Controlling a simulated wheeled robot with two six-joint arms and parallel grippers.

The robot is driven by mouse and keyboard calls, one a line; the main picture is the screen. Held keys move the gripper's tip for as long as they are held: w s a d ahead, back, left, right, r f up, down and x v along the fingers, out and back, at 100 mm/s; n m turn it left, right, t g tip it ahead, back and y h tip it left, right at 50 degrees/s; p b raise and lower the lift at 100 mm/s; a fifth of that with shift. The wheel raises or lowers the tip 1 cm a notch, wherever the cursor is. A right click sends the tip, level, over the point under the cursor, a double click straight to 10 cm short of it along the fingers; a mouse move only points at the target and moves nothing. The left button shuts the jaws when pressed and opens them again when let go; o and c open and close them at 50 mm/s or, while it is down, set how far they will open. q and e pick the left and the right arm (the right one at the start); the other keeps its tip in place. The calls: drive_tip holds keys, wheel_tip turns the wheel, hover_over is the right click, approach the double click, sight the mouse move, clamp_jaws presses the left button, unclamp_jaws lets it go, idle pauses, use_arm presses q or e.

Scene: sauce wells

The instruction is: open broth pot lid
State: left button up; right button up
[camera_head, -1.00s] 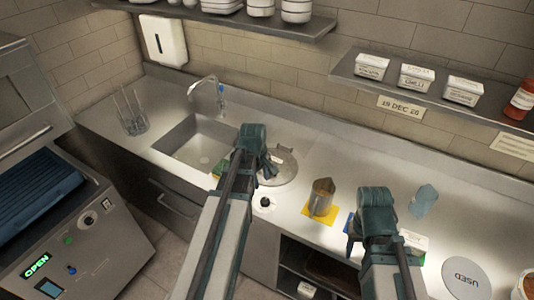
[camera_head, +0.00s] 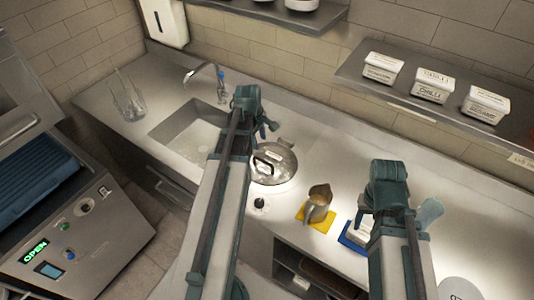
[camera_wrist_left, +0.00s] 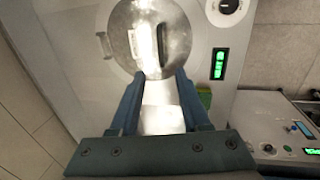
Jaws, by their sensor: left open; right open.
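The round metal broth pot lid (camera_head: 284,170) lies flat on the pot set in the counter, right of the sink. Its dark bar handle (camera_head: 262,166) shows in the head view. In the left wrist view the lid (camera_wrist_left: 124,32) is at the top, with the handle (camera_wrist_left: 160,45) beyond the fingertips.
A metal jug (camera_head: 318,204) stands on a yellow mat (camera_head: 325,224) right of the lid. A black knob (camera_head: 259,203) is in front of the lid. The sink (camera_head: 185,130) and glasses (camera_head: 128,102) are left. A shelf (camera_head: 400,93) with labelled tubs hangs at the back.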

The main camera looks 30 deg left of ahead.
sight(264, 161)
use_arm(q)
drive_tip(key=shift+s, duration=0.1)
use_arm(e)
drive_tip(key=shift+s, duration=0.1)
use_arm(q)
drive_tip(key=w+f+b, duration=0.1)
drive_tip(key=f+b, duration=0.8)
drive_tip(key=w+f+b, duration=0.1)
drive_tip(key=f+b, duration=0.3)
drive_tip(key=shift+w+d+f+b, duration=0.15)
drive_tip(key=shift+w+f+b, duration=0.15)
drive_tip(key=shift+w+b, duration=0.05)
use_arm(e)
wheel_tip(264, 161, down, 14)
drive_tip(key=shift+r, duration=0.2)
use_arm(q)
drive_tip(key=shift+r, duration=0.1)
use_arm(e)
drive_tip(key=shift+r, duration=0.1)
use_arm(q)
clamp_jaws()
